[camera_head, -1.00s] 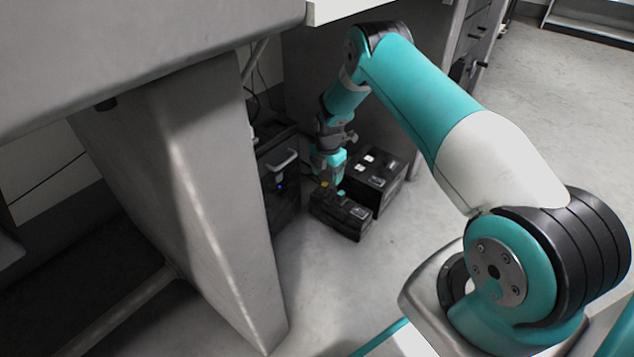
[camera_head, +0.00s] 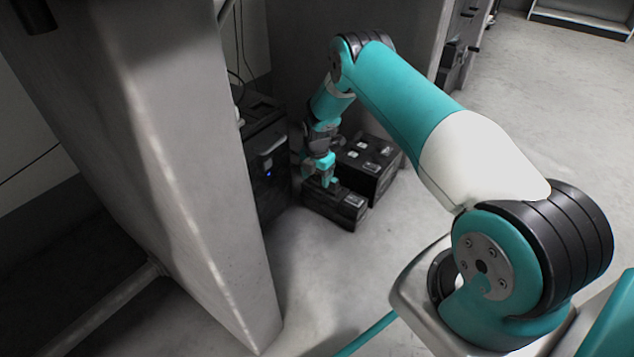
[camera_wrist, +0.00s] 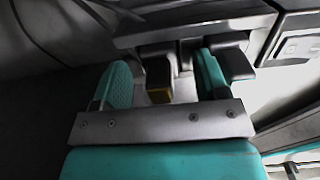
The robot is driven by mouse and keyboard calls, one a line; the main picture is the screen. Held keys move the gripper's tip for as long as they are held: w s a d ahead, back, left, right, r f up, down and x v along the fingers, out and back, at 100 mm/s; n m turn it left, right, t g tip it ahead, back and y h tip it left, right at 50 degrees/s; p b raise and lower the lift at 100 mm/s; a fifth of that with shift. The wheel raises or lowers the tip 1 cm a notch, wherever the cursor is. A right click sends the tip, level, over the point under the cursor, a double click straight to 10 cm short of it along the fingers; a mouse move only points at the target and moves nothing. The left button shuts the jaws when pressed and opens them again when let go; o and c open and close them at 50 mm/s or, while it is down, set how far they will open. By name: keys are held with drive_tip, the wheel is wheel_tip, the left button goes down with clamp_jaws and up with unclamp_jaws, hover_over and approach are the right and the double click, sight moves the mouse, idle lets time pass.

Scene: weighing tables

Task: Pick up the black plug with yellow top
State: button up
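The black plug with a dark yellow top (camera_wrist: 158,88) shows in the wrist view between my two teal fingers. There are gaps on both sides of it, and neither finger visibly touches it. My gripper (camera_wrist: 164,78) is open around it. In the head view my gripper (camera_head: 321,181) points down at the top of the front black box (camera_head: 347,213). The plug cannot be made out in the head view, where my gripper covers that spot.
A dark block (camera_wrist: 236,64) sits close beside my right finger in the wrist view. A second black box (camera_head: 380,153) stands behind the front one. A dark cabinet (camera_head: 264,180) is close on the left. A grey table leg (camera_head: 200,170) stands nearer. Open floor lies right.

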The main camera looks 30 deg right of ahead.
drive_tip(key=c, duration=0.9)
drive_tip(key=shift+r, duration=0.1)
